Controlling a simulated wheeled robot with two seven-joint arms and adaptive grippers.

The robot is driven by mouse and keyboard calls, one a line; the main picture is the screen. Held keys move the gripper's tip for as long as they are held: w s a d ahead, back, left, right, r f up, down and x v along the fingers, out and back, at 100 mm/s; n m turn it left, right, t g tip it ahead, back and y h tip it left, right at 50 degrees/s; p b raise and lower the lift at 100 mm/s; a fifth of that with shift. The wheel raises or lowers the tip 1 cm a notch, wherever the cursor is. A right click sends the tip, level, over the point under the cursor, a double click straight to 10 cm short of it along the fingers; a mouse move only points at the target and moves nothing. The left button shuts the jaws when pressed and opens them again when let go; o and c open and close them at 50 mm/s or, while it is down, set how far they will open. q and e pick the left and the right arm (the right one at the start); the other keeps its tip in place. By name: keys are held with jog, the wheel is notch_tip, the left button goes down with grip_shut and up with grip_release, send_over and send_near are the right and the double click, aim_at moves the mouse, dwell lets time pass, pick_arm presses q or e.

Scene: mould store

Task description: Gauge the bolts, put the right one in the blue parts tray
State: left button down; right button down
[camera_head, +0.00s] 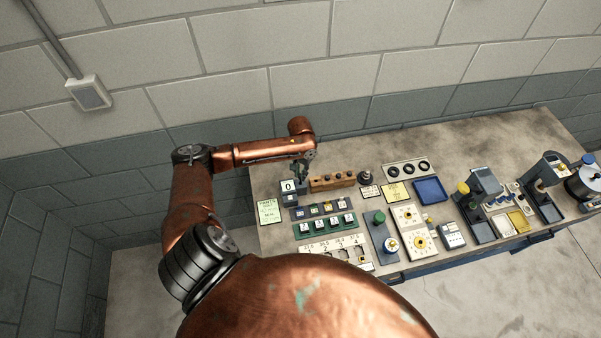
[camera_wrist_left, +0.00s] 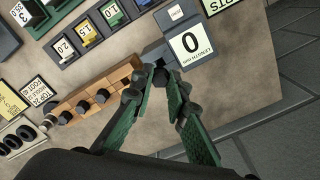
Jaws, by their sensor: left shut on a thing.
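My left gripper (camera_head: 301,172) reaches the left end of the bench from above, beside the gauge with the white "0" card (camera_head: 288,186). In the left wrist view its green fingers (camera_wrist_left: 160,82) are shut on a small dark bolt (camera_wrist_left: 160,76), mostly hidden between the tips. The gauge's "0" card (camera_wrist_left: 191,46) is just beyond the fingertips; I cannot tell whether the bolt touches the gauge. A wooden rack (camera_head: 332,182) with several dark-headed bolts is right beside the gripper; it also shows in the left wrist view (camera_wrist_left: 92,99). The blue parts tray (camera_head: 430,190) looks empty. My right gripper is not in view.
A holder with three dark rings (camera_head: 408,169) lies behind the tray. Several devices (camera_head: 480,187) crowd the right side. A block wall runs behind the bench.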

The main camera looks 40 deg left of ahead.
aim_at(300, 185)
pick_arm(q)
jog(key=shift+f, duration=1.15)
jog(key=shift+f+b, duration=0.45)
jog(key=shift+f, duration=0.8)
dwell(0.4)
jog(key=c, duration=1.8)
grip_release()
jog(key=shift+o, duration=0.6)
jog(key=shift+o, duration=1.4)
jog(key=shift+r, duration=0.1)
